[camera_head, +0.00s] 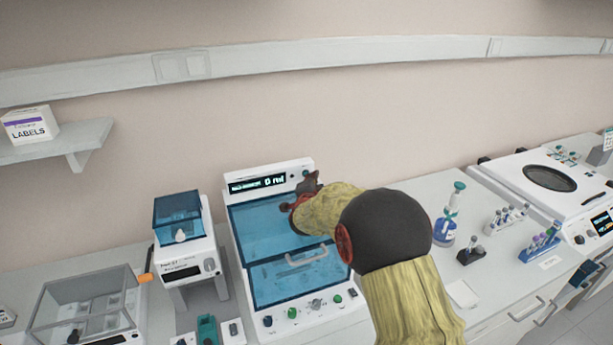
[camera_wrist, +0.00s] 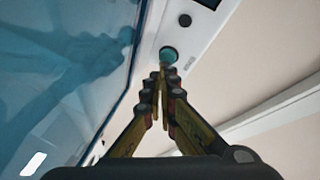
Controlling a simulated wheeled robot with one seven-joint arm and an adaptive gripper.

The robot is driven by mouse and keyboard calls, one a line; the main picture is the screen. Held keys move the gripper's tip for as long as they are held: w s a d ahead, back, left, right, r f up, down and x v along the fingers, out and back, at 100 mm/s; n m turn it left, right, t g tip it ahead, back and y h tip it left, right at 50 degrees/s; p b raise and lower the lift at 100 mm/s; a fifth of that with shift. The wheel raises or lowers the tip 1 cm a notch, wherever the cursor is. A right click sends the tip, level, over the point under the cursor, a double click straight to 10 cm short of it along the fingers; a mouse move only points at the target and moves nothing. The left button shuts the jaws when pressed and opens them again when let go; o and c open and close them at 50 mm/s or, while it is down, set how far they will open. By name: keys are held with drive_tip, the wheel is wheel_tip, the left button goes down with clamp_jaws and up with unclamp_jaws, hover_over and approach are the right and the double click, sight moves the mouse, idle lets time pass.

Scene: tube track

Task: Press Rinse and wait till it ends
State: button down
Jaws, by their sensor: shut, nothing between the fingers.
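A white machine with a blue see-through lid (camera_head: 270,225) stands on the bench in the middle of the head view. Its upper panel has a lit display (camera_head: 258,183), with text too small to read surely. In the wrist view a round teal button (camera_wrist: 168,55) sits on the white panel, and a dark round button (camera_wrist: 184,20) is farther along it. No Rinse label is readable. My gripper (camera_wrist: 167,70) is shut and empty, its tips at the teal button; I cannot tell whether they touch. In the head view my gripper (camera_head: 308,181) is at the panel's right end.
A smaller blue-lidded device (camera_head: 180,215) stands left of the machine. Tube racks (camera_head: 505,217) and a bottle (camera_head: 447,228) stand to the right. The machine's lid handle (camera_head: 306,257) and front knobs lie below my arm. A shelf holds a labels box (camera_head: 30,125).

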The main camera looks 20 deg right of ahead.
drive_tip(key=shift+w, duration=0.4)
idle(0.5)
drive_tip(key=shift+s, duration=0.1)
drive_tip(key=shift+s+b, duration=0.55)
drive_tip(key=shift+s, duration=0.2)
drive_tip(key=shift+s+b, duration=1)
drive_tip(key=shift+s, duration=1.5)
